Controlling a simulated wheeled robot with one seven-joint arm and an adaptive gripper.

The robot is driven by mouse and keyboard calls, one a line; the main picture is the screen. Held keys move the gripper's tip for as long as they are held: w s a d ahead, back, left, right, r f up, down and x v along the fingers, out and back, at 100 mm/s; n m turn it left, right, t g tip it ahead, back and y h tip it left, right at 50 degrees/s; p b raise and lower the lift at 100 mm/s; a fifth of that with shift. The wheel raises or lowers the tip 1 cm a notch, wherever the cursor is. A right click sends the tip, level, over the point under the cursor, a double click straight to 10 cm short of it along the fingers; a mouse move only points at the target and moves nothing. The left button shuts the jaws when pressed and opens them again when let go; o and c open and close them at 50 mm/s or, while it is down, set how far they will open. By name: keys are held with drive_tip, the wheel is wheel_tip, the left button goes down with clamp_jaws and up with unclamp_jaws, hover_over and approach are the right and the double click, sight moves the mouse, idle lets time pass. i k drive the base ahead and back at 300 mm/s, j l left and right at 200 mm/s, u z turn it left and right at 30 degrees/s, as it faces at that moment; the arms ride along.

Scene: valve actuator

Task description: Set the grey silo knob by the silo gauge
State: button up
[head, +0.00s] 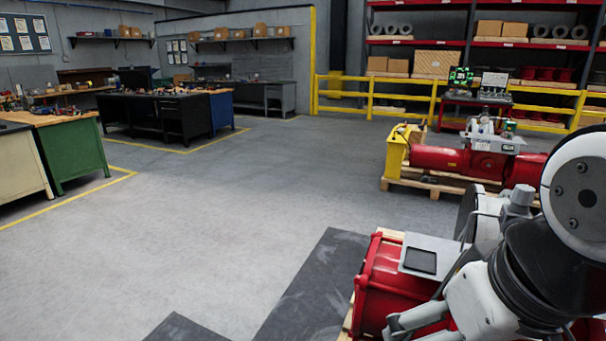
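I cannot make out the grey silo knob or the silo gauge in the head view. A red machine (374,284) stands at the lower right, partly behind my arm. On its top lies a light grey plate (444,246) with a dark square panel (420,261); I cannot tell what the panel is. My gripper (394,328) is at the bottom edge, in front of the red machine. Part of it is cut off by the frame, so its opening and any contact are not clear. My arm hides much of the machine's right side.
A second red actuator (440,159) lies on a wooden pallet behind, beside a yellow box (396,152). A red cart (455,111) with a lit green display stands farther back. Yellow railings (391,96) front the shelves. Workbenches (72,154) stand left. The middle floor is clear.

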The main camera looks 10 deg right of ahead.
sight(523, 194)
drive_tip(key=z, duration=1.05)
